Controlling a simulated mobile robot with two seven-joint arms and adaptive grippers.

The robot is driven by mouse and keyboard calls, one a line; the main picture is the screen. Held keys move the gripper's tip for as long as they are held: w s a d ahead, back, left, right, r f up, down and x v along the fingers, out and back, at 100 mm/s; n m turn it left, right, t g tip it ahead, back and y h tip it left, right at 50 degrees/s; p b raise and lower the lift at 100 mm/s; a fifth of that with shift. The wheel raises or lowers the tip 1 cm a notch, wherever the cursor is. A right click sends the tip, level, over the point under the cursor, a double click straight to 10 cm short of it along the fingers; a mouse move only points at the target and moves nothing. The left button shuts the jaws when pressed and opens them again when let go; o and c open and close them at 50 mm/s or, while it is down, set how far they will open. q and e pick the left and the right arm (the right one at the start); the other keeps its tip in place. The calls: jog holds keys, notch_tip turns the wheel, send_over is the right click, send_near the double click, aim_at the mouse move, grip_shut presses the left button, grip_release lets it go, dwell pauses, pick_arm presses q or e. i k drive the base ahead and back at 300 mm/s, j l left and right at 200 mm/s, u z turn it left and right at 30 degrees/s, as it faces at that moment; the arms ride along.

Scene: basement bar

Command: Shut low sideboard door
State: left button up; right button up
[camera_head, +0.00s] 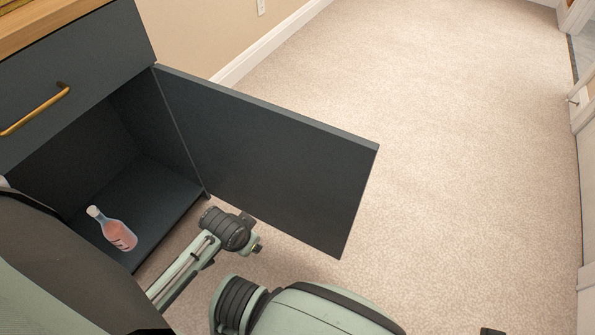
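The low sideboard (60,165) is dark blue-grey with a wooden top and stands at the left. Its door (265,160) is wide open, hinged at the right side of the opening and swung out over the carpet. Parts of my arms fill the lower left and bottom centre. A wrist-like joint of mine is in front of the opening, near the door's lower hinge side; I cannot tell whether it touches the door. I see no gripper fingers.
A drawer with a brass handle (35,112) is shut above the compartment. Beige carpet (450,130) is clear to the right of the door. A wall with a white baseboard (270,45) runs behind the sideboard. White door trim stands at the far right.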

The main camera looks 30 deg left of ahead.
aim_at(306, 177)
jog(key=l+u, duration=0.75)
jog(key=u, duration=0.15)
jog(key=i+l+u, duration=0.1)
jog(key=l+u, duration=1.15)
jog(key=l, duration=0.25)
jog(key=l+u, duration=0.25)
jog(key=l, duration=0.3)
